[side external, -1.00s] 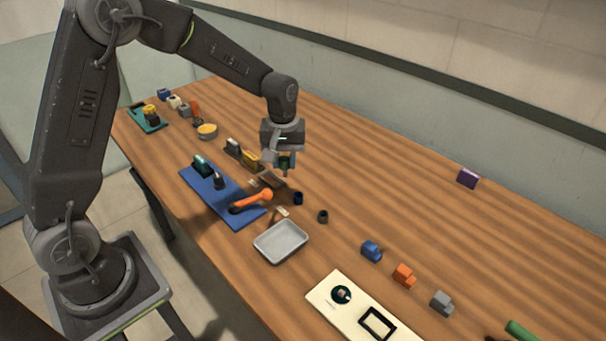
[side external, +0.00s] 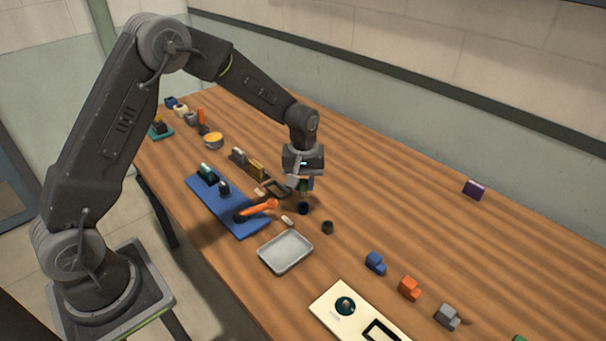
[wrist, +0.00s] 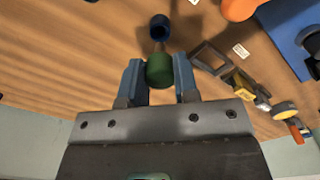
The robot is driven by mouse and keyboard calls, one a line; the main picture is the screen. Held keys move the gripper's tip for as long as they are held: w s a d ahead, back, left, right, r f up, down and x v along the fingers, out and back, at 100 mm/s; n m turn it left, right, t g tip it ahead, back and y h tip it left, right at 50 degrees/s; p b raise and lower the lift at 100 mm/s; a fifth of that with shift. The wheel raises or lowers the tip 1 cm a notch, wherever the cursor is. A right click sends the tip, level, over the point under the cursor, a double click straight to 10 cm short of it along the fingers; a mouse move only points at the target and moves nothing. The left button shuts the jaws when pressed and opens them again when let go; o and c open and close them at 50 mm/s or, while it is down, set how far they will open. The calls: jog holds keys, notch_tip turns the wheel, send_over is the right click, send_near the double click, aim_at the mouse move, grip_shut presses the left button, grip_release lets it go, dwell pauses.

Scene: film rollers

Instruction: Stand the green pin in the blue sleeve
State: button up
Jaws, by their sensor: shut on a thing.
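My gripper (wrist: 159,80) is shut on the green pin (wrist: 159,69), with one blue-grey finger on each side of its thick green head. In the side view my gripper (side external: 303,183) is just above the blue sleeve (side external: 303,209). The pin's lower end is small there, and I cannot tell its exact gap from the sleeve.
A dark grey sleeve (side external: 327,227) stands to the right of the blue one. A metal tray (side external: 285,252) and a blue mat (side external: 222,207) with an orange-handled tool (side external: 258,210) lie nearby. A dark frame (wrist: 208,58) is close by.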

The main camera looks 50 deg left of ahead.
aim_at(303, 195)
jog(key=shift+f, duration=2.3)
jog(key=shift+f, duration=0.15)
jog(key=o, duration=1.4)
jog(key=shift+r, duration=3.5)
